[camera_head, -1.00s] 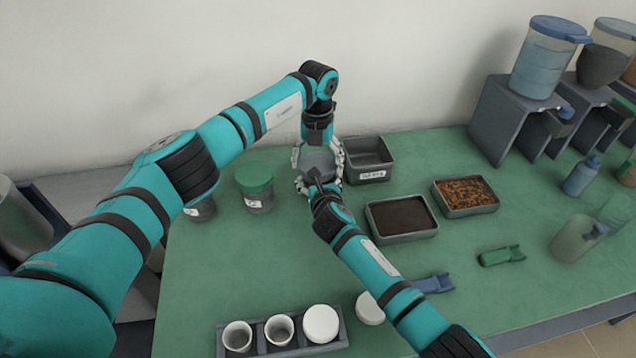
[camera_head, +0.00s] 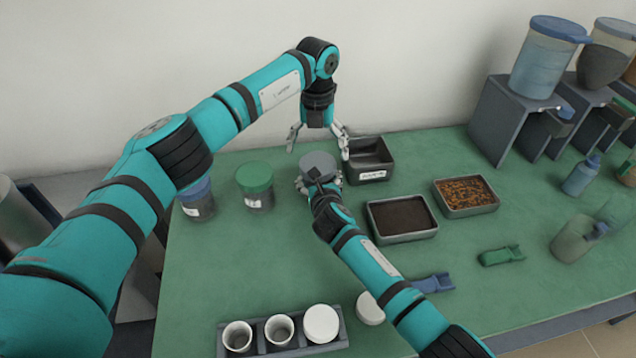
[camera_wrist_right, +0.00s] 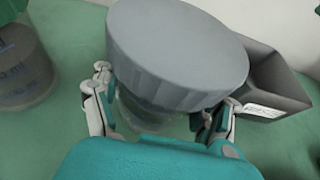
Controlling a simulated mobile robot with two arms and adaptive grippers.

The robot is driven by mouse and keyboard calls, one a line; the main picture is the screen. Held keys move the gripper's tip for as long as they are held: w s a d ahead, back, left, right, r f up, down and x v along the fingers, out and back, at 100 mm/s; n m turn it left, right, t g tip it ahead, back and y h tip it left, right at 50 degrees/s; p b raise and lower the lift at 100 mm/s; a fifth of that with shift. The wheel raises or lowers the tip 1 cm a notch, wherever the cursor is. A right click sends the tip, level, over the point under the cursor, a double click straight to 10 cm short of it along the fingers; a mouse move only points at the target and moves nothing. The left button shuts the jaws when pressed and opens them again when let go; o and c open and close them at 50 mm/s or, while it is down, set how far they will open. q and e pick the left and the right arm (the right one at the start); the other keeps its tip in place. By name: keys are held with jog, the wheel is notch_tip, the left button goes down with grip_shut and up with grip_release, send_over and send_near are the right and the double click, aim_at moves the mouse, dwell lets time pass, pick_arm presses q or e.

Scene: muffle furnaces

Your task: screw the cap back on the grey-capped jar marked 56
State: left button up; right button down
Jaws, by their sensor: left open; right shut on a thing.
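The grey-capped jar stands on the green table at the back, with its grey cap (camera_head: 318,163) seated on top. In the right wrist view the grey cap (camera_wrist_right: 178,50) looks level, and a strip of the clear jar body (camera_wrist_right: 150,112) shows below it. The mark on the jar is not visible. My right gripper (camera_head: 320,187) is shut around the jar body below the cap; its fingers show on both sides in the right wrist view (camera_wrist_right: 160,105). My left gripper (camera_head: 317,138) is open and empty, pointing down above the cap and clear of it.
Green-capped (camera_head: 255,187) and blue-capped (camera_head: 197,203) jars stand to the left. A dark empty bin (camera_head: 368,176) is close on the right, with two filled trays (camera_head: 403,238) (camera_head: 466,213) beyond. A cup rack (camera_head: 344,341) is in front. The left-centre table is clear.

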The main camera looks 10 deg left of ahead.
aim_at(317, 163)
pick_arm(q)
jog(key=shift+r+n, duration=1.7)
jog(key=shift+r, duration=0.05)
jog(key=shift+f, duration=0.15)
jog(key=shift+f, duration=3.9)
jog(key=shift+c, duration=0.3)
jog(key=c, duration=1.1)
jog(key=m, duration=0.3)
